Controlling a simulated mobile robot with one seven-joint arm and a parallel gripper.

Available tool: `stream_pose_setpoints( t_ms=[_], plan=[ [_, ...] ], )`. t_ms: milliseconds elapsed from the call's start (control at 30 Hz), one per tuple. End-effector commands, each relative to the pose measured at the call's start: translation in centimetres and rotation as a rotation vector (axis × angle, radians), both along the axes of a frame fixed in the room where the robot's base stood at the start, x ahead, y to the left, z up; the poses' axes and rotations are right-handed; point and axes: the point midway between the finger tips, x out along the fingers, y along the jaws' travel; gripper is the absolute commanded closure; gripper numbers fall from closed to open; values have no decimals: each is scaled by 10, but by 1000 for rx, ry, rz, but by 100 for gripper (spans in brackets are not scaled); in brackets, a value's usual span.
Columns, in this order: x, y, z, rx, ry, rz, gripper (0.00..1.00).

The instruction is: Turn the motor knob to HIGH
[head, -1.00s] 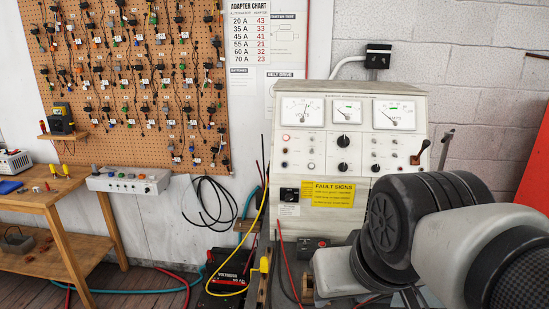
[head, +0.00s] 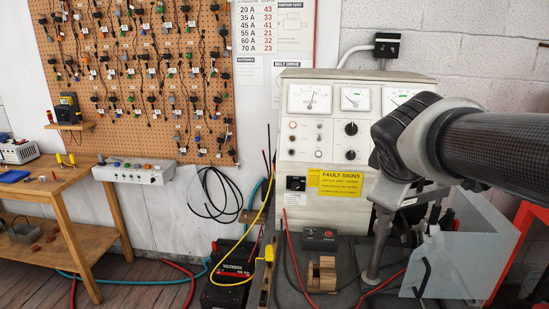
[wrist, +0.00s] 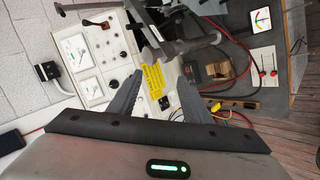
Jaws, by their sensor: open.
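The white test bench panel (head: 328,150) stands at centre right in the head view. It carries two black knobs, an upper one (head: 351,128) and a lower one (head: 350,155), and a black square switch (head: 295,183) lower left, beside the yellow fault sign. I cannot read which is the motor knob or its setting. In the head view my arm hides the gripper and the panel's right side.
A grey post (head: 377,245) and a clear guard (head: 465,262) stand on the bench before the panel's right side. A wooden block (head: 322,273), red cables and a small black box (head: 320,238) lie in front. A battery (head: 231,265) sits lower left.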

Motion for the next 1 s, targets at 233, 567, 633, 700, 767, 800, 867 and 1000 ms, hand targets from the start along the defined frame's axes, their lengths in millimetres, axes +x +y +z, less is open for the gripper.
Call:
stream_pose_setpoints(
  t_ms=[233,567,633,700,767,800,867,1000],
  plan=[
    [141,-44,13,-900,128,570,55],
    [223,-38,-32,-1584,345,1114,55],
    [227,-37,-37,-1618,357,1147,55],
    [232,-38,-39,-1630,362,1158,55],
    [237,-39,-42,-1629,363,1158,55],
    [242,-40,-45,-1628,363,1158,55],
    [252,-42,-50,-1627,364,1158,55],
    [279,-48,-61,-1624,363,1154,55]
  ],
)
